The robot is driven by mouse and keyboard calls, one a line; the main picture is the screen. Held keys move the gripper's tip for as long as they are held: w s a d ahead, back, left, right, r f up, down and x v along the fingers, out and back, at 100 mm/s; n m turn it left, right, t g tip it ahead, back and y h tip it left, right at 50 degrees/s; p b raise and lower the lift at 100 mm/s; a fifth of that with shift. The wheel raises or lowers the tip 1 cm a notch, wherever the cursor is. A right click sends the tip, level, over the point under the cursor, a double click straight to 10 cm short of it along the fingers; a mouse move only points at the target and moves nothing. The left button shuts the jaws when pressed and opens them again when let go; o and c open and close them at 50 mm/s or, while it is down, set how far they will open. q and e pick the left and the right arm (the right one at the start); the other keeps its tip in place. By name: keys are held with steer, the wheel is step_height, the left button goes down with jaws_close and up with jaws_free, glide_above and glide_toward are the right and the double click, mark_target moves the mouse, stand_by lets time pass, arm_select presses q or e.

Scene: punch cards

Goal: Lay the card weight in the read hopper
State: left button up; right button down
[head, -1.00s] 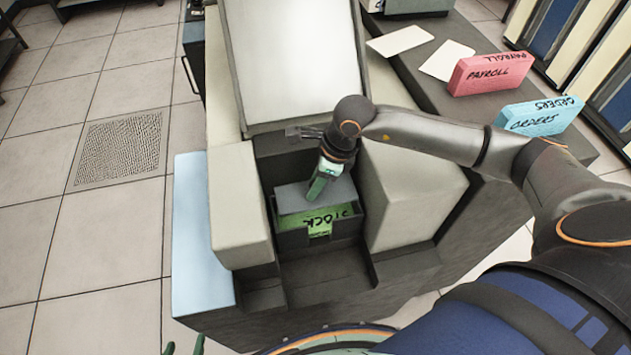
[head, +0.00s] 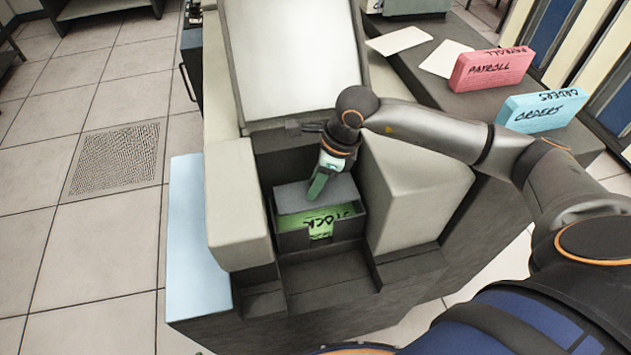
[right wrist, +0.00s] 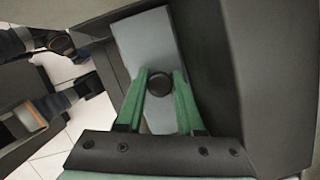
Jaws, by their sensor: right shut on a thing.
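The card weight (head: 340,187) is a flat grey plate with a dark round knob (right wrist: 160,85). It lies level over the back part of the read hopper (head: 296,241), on or just above a green card deck marked STOCK (head: 322,226). I cannot tell whether it touches the cards. My right gripper (head: 316,189) reaches down from above with its green fingers shut on the knob; the right wrist view shows the fingers (right wrist: 159,84) on both sides of it. My left gripper is not in view.
Pale machine housings (head: 415,190) flank the hopper closely on both sides. A sloped white panel (head: 292,55) rises behind it. A pink PAYROLL deck (head: 488,71) and a blue ORDERS deck (head: 540,111) stand on the dark counter at the right, near loose white cards (head: 398,41).

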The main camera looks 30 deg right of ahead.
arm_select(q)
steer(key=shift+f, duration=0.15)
arm_select(e)
steer(key=shift+f, duration=0.15)
steer(key=shift+f+b, duration=0.4)
steer(key=shift+b, duration=0.2)
steer(key=shift+f, duration=0.3)
steer(key=shift+f+b, duration=0.6)
steer(key=shift+b, duration=0.3)
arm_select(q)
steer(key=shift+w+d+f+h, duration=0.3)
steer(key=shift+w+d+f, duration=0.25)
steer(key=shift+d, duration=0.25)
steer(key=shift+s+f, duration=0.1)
arm_select(e)
steer(key=shift+f, duration=0.1)
